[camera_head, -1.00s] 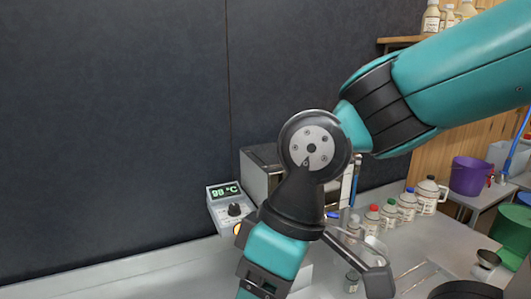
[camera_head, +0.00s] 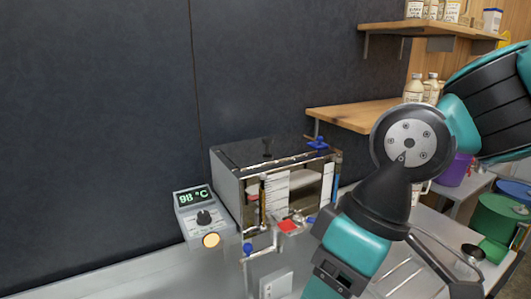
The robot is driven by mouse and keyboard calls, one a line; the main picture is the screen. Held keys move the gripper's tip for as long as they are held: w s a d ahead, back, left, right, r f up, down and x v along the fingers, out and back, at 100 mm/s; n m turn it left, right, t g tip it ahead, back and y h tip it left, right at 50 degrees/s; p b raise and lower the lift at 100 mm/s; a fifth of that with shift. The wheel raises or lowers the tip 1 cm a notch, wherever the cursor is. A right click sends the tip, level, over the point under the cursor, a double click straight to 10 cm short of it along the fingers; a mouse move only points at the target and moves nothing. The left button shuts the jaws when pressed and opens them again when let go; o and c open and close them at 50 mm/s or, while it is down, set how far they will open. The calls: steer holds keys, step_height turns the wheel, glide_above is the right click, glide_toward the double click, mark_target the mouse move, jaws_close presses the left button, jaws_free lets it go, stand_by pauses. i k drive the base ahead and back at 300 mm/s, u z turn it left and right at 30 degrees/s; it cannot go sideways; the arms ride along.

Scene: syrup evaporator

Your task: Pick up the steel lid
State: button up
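The evaporator is a boxy steel unit (camera_head: 228,190) in the middle of the head view, against the dark wall. What looks like the steel lid (camera_head: 243,153) lies flat on its top, shiny and reflecting the dark wall, with a small black knob standing up from it. Nothing of mine touches it. My arm comes in from the right and bends down to the right of the evaporator. The fingertips of my gripper are not in view, so I cannot see whether they hold anything.
A control box (camera_head: 192,214) reading 98 °C stands left of the evaporator. Blue-handled valves (camera_head: 318,144) and a front tap (camera_head: 248,249) stick out from it. A wooden shelf (camera_head: 355,115) juts out at the back right. Green (camera_head: 497,220) and purple (camera_head: 455,170) buckets stand at the right.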

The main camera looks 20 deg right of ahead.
mark_target(268, 150)
steer(key=k, duration=0.5)
steer(key=z, duration=1.6)
steer(key=i, duration=1)
steer(key=u, duration=2.9)
